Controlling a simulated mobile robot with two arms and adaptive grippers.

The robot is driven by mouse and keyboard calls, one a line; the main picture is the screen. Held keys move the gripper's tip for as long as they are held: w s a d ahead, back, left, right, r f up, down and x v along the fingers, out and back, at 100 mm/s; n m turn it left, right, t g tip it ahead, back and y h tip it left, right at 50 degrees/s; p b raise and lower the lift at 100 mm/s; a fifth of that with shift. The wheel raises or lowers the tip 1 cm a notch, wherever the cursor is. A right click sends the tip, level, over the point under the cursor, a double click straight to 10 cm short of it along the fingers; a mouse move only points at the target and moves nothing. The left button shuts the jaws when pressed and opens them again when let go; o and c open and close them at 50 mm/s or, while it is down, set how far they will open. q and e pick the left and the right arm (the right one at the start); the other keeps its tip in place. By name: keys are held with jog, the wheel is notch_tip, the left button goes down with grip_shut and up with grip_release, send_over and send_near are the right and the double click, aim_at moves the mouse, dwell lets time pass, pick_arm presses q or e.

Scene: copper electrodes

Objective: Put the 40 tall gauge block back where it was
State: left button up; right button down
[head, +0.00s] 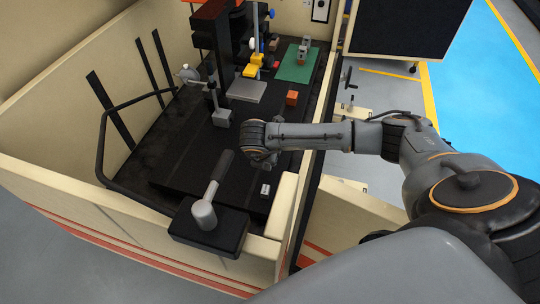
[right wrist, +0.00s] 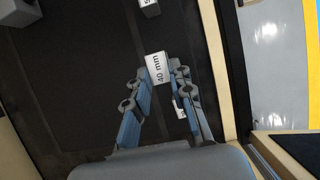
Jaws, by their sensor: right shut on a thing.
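My right gripper (right wrist: 160,88) is shut on the 40 mm gauge block (right wrist: 158,68), a pale block with its "40 mm" label facing the wrist camera. The block sits between the fingertips, over the dark machine bed. I cannot tell whether it touches the surface. In the head view my right wrist hides the fingers and this block. Another block with a partly cut-off label (right wrist: 150,8) is at the top of the right wrist view. A small silver block (head: 265,190) lies in front of my right gripper in the head view. My left gripper is not in view.
A grey lever on a black box (head: 205,215) stands at the near edge. A grey block on a stand (head: 222,117), an orange block (head: 292,98) and a green mat (head: 298,65) are farther back. Cream walls (head: 285,205) enclose the dark bed (head: 185,150).

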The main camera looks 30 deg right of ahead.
aim_at(270, 166)
jog(key=b+x, duration=0.2)
jog(key=x, duration=0.1)
jog(key=b+x, duration=0.1)
jog(key=x, duration=0.1)
jog(key=shift+s+f, duration=0.15)
jog(key=shift+s, duration=0.25)
jog(key=c, duration=1.2)
grip_release()
jog(key=shift+o, duration=0.2)
